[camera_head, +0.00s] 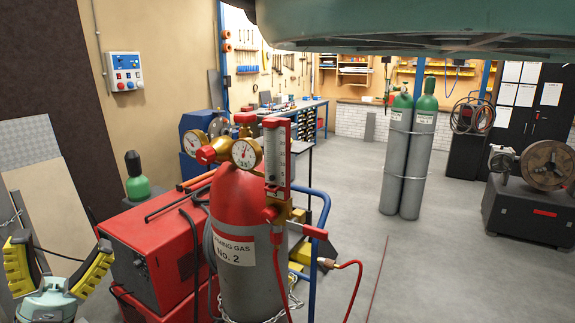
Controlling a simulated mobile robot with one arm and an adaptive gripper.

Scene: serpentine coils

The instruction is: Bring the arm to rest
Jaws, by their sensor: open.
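My gripper (60,246) shows at the lower left corner. Its two yellow and black fingers point up and stand wide apart, with nothing between them. The pale teal gripper body is cut off by the bottom edge, and the rest of the arm is not clearly visible. To its right is a red welding machine (150,262), and the right finger appears close to that machine's left side. I cannot tell whether they touch.
A red and grey gas cylinder (240,262) with gauges and a red hose stands in front on a blue-handled cart. Green-topped cylinders (406,150) stand farther back, left of a machine (535,195). Grey floor (445,275) at right is clear. A teal shape crosses the top.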

